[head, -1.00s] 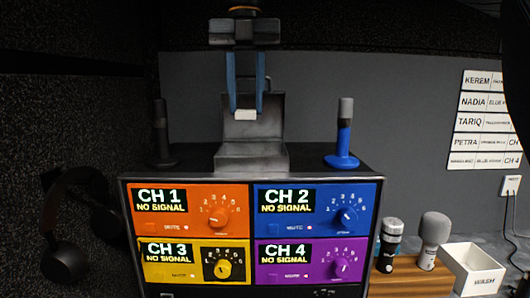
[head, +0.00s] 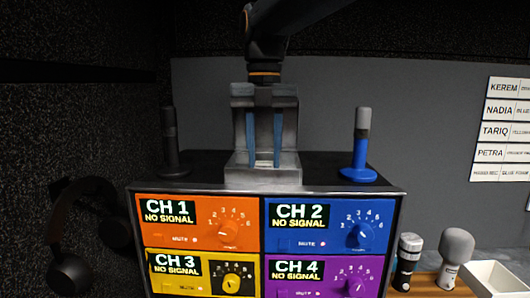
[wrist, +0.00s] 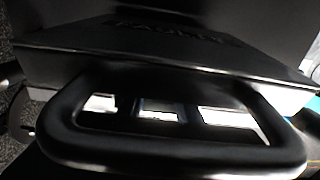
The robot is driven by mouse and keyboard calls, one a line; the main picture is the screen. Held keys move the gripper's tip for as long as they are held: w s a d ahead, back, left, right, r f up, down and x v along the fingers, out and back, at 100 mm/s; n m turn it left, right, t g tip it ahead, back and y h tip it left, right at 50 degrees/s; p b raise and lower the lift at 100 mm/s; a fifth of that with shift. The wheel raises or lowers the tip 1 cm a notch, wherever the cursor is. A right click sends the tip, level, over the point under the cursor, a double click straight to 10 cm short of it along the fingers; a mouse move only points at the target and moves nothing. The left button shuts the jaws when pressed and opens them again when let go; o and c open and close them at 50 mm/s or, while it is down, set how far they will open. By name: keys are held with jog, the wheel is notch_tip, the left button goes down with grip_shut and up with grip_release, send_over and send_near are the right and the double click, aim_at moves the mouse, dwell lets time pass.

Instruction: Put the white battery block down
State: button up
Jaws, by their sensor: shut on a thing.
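My gripper (head: 263,162) points straight down with its two blue fingers inside the open grey case (head: 262,176) on top of the channel rack. The fingers are shut on the white battery block, which the case's front wall hides in the head view. Through the handle opening I see a white patch (wrist: 157,115), probably the block, with other white patches on both sides. I cannot tell whether the block touches the case floor.
A grey handheld microphone (head: 170,145) stands left of the case and a blue-based one (head: 360,150) right of it. The channel rack (head: 262,189) is below. Two more microphones and a white bin (head: 495,280) are at lower right. Headphones (head: 75,235) hang at left.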

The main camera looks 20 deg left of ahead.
aim_at(264, 164)
jog(key=shift+f, duration=0.15)
jog(key=o, duration=0.9)
notch_tip(264, 164, up, 12)
jog(key=shift+r+b, duration=0.1)
jog(key=shift+b, duration=0.45)
